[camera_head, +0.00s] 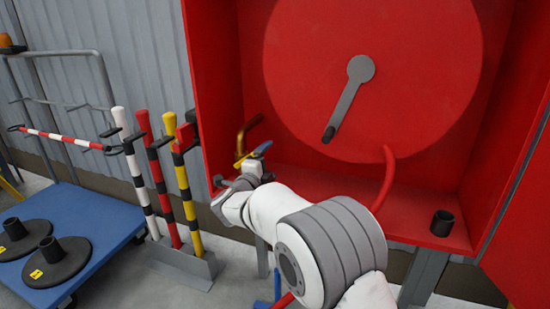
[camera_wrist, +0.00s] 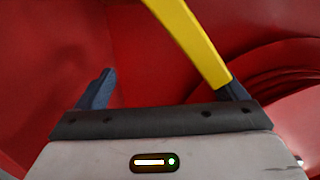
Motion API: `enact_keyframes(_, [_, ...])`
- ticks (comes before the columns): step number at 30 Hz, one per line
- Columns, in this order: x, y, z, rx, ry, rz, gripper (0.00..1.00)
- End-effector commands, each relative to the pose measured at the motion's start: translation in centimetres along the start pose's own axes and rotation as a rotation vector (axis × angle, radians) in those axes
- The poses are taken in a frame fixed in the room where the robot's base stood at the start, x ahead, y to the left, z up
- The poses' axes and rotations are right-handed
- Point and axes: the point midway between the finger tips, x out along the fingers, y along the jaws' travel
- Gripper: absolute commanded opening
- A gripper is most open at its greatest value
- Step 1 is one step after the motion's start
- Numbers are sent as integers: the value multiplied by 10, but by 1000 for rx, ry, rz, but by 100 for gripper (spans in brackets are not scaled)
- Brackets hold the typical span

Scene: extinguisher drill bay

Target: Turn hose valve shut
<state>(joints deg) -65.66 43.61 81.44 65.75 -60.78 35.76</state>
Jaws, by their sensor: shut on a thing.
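The hose valve's yellow lever (camera_wrist: 190,40) slants down from the top of the wrist view to the right finger of my gripper (camera_wrist: 168,82). The left finger shows apart from the lever's visible part. In the head view my gripper (camera_head: 253,158) is at the left inside of the red cabinet, just below a brass pipe (camera_head: 243,137). A small yellow part of the lever (camera_head: 240,162) shows beside the blue finger. My gripper is shut on the lever. The valve body is mostly hidden, so I cannot tell the lever's exact angle to the pipe.
A red hose reel (camera_head: 400,85) with a grey crank fills the cabinet (camera_head: 222,90). A red hose (camera_head: 387,180) hangs below it. A black cup (camera_head: 442,223) stands on the cabinet floor. Striped posts (camera_head: 184,190) and a blue trolley (camera_head: 95,225) stand at left.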

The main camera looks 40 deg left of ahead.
Motion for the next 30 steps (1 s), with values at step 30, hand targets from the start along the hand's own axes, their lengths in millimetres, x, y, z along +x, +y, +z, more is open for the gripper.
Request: enact_keyframes(30, [-79,11,8,-19,-32,13,38])
